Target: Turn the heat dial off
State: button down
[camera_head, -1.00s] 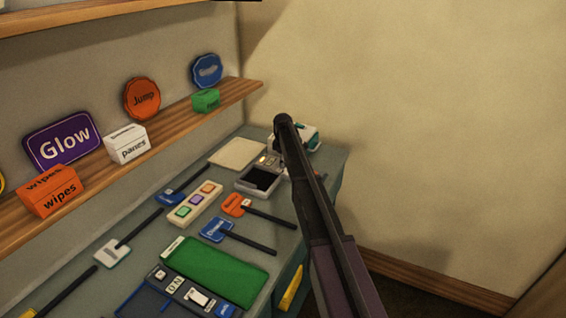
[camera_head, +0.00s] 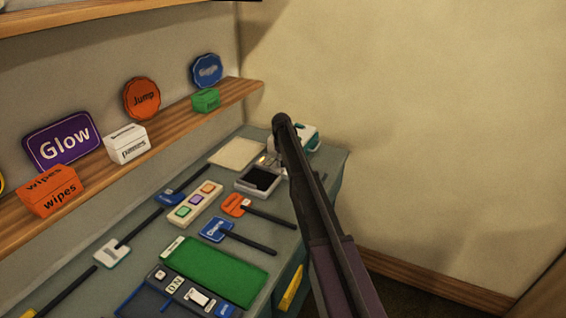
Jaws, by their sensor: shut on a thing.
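A white machine with teal trim (camera_head: 309,138) stands at the far end of the counter, partly hidden behind my dark arm. No heat dial can be made out on it; any dial there is covered by the arm or too small to see. My arm (camera_head: 313,205) reaches from the bottom edge up to the machine, its elbow-like end in front of the machine's left part. My gripper is hidden behind the arm, so its fingers and anything between them do not show.
A card-reader-like device (camera_head: 258,180) with a dark screen sits left of the arm. A button strip (camera_head: 195,205), paddles with dark handles (camera_head: 245,238), a green pad (camera_head: 217,270) and a switch panel (camera_head: 180,295) fill the counter. A shelf (camera_head: 170,143) holds signs and boxes.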

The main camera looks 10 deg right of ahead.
jog(key=m, duration=0.4)
jog(key=shift+a+m, duration=0.1)
jog(key=shift+m, duration=0.2)
jog(key=m, duration=0.4)
jog(key=shift+m, duration=0.4)
jog(key=shift+c, duration=1.7)
grip_release()
jog(key=shift+n, duration=0.3)
